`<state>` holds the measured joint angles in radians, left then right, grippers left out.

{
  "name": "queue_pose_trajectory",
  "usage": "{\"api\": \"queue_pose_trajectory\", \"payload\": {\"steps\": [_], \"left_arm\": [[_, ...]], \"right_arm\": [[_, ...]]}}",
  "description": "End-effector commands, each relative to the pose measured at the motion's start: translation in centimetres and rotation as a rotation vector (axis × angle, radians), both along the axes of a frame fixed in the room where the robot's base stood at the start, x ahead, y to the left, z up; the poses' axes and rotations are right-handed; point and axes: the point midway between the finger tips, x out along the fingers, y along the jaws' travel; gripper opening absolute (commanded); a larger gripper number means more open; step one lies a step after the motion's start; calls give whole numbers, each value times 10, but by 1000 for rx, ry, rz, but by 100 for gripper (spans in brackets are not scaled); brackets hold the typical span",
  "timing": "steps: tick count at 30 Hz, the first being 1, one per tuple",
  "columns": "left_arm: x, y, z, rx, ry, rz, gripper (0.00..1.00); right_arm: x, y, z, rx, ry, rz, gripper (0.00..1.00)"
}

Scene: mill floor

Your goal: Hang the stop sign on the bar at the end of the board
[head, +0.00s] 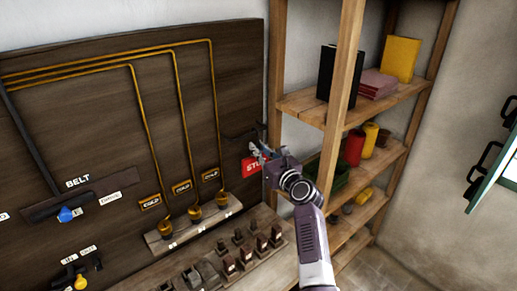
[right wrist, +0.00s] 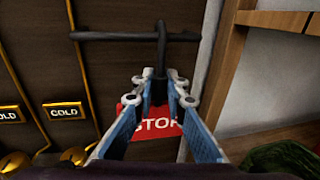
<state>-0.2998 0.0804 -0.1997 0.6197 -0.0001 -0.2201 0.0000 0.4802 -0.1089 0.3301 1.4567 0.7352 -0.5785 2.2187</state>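The stop sign (head: 251,166) is a red plate with white lettering, low beside my right gripper (head: 264,151). My right gripper (right wrist: 158,84) is shut on the sign's black upper stem. The stem reaches up to the dark horizontal bar (right wrist: 105,36) and crosses it in the picture. I cannot tell whether the stem rests on the bar or is only in front of it. The bar (head: 238,135) is at the board's right end. My left gripper is not in view.
The dark board (head: 90,105) carries yellow pipes and COLD tags. Below is a ledge with several dark red blocks (head: 262,243). A wooden shelf (head: 345,110) with books and cans stands close at the right of my gripper; its post is an obstacle.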

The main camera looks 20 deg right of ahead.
Motion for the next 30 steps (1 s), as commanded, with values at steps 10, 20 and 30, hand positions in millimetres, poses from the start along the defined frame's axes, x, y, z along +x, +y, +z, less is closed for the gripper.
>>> {"api": "queue_pose_trajectory", "payload": {"steps": [10, 20, 30], "left_arm": [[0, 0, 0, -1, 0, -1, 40], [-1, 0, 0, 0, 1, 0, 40], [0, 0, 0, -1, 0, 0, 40]], "right_arm": [[0, 0, 0, 0, 0, 0, 32], [-18, -3, 0, 0, 0, -1, 32], [-80, -12, 1, 1, 1, -1, 32]]}}
